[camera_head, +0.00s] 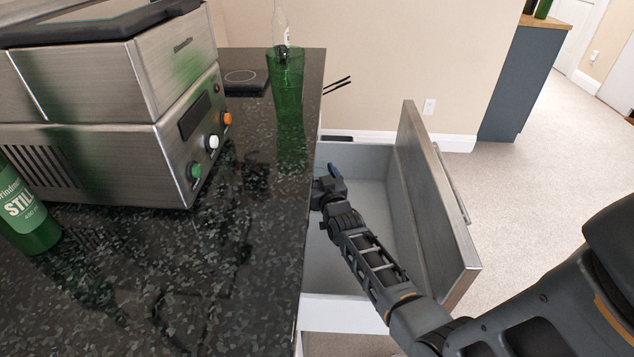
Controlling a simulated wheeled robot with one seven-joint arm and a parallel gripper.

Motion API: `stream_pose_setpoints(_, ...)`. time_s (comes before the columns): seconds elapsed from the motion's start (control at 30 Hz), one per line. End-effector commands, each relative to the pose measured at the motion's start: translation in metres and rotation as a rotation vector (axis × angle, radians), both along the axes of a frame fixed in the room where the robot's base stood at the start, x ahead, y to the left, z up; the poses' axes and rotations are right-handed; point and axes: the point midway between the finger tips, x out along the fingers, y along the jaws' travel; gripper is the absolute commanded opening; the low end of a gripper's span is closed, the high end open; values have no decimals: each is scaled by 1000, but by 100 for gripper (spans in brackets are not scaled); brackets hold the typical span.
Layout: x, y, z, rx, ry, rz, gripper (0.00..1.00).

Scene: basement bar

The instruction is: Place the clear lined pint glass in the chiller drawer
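The open chiller drawer (370,197) is below the counter's right edge, with a grey inside and a metal front (440,195). My gripper (324,186) is over the drawer's left part, close beside the counter edge. Its fingers are small and partly hidden, so I cannot tell whether they are open or hold anything. A tall green-tinted glass (286,82) stands upright on the far part of the counter, apart from my gripper. I see no clearly colourless lined pint glass.
A large steel appliance (110,110) fills the counter's left. A green bottle (28,215) stands at the left edge. A clear bottle (280,25) is behind the green glass, near a dark square pad (243,80). The dark speckled counter (215,285) is clear in front.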

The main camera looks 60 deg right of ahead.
Motion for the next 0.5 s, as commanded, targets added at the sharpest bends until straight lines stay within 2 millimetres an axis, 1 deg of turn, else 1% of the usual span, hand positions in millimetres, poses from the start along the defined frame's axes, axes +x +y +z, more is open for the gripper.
stream_pose_setpoints(0.03, 0, -1, -7, -4, -2, -1, 4)
stream_pose_setpoints(0.07, 0, -1, -7, -4, -2, -1, 4)
stream_pose_setpoints(0.3, 0, -1, -5, -3, -3, -1, 4)
stream_pose_setpoints(0.5, 1, 0, -11, -3, -3, 0, 4)
